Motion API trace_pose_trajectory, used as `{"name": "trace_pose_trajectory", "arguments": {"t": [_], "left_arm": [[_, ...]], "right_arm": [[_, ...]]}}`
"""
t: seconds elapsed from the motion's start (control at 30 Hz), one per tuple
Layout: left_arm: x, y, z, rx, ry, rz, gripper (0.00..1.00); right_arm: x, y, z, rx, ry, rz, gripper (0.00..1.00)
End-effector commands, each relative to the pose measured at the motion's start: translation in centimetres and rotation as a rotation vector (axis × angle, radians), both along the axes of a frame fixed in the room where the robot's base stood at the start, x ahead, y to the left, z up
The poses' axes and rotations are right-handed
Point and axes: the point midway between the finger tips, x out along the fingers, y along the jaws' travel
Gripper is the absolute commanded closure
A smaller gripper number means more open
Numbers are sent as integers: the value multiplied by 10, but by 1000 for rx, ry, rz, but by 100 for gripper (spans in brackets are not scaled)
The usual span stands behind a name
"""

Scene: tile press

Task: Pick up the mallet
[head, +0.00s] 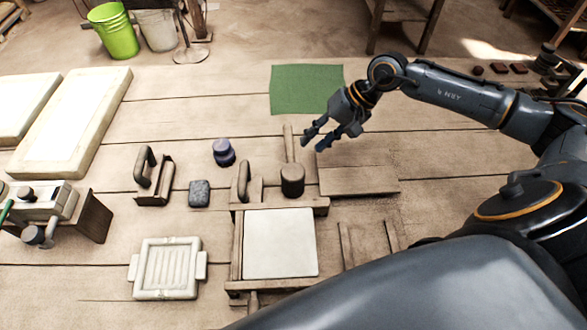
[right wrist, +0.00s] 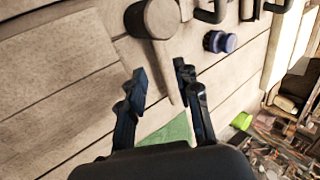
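The wooden mallet (head: 292,181) stands out by its dark round head, at the upper edge of the frame with the white tile. Its pale handle points away toward the green cloth. My right gripper (head: 313,143) is open and empty, just right of the handle in the head view. In the right wrist view the mallet head (right wrist: 158,18) is at the top, and its handle runs down between the spread fingers (right wrist: 160,69). I see no contact; the exact height gap cannot be told. My left gripper is not in view.
The wooden frame holds a white tile (head: 280,243). A wooden board (head: 358,181) lies right of the mallet. A purple-topped jar (head: 223,152), a dark block (head: 200,193) and a handled tool (head: 152,178) are to the left. A green cloth (head: 305,88) lies beyond.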

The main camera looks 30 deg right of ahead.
Motion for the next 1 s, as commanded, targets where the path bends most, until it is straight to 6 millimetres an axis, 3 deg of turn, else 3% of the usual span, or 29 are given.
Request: {"name": "trace_pose_trajectory", "arguments": {"t": [0.23,0.47,0.8,1.0], "left_arm": [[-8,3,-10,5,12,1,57],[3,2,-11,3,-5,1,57],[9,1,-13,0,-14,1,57],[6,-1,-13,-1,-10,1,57]], "right_arm": [[12,25,-41,3,-1,0,67],[16,33,-54,1,-1,-1,67],[28,52,-93,2,-1,0,67],[29,53,-96,0,-1,-1,67]]}}
